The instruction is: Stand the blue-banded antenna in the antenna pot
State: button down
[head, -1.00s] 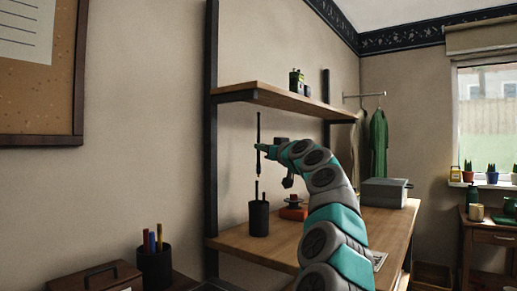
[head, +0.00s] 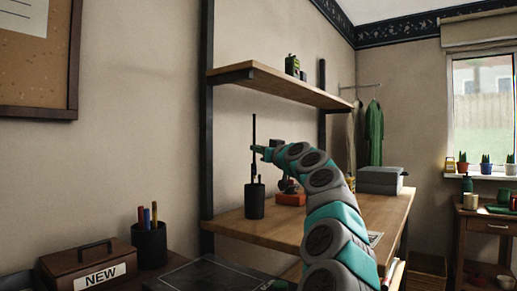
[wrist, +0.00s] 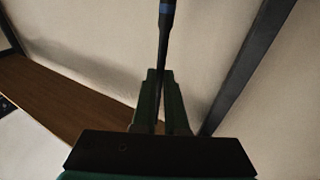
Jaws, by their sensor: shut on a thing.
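The blue-banded antenna (head: 253,130) is a thin dark upright rod. My gripper (head: 257,149) is shut on it partway along its length. In the wrist view the rod, with its blue band (wrist: 167,8), runs up from between the fingers (wrist: 160,76). The dark antenna pot (head: 254,203) stands on the wooden desk, straight below my gripper. The antenna's lower part reaches the pot's rim in the head view. I cannot tell whether its end is inside or in front of the pot. At least one other short dark rod shows above the rim.
A red-based object (head: 291,199) sits right of the pot, partly behind my arm. A wooden shelf (head: 285,88) hangs above the desk. A dark post (head: 206,130) stands to the left. A grey box (head: 381,180) is farther back. Bare desk (head: 270,230) lies in front.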

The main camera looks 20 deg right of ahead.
jog(key=shift+f+b, duration=3.75)
jog(key=shift+f, duration=0.05)
jog(key=c, duration=0.9)
grip_release()
jog(key=shift+o, duration=0.2)
jog(key=b, duration=0.1)
send_near(255, 171)
jog(key=shift+d, duration=0.15)
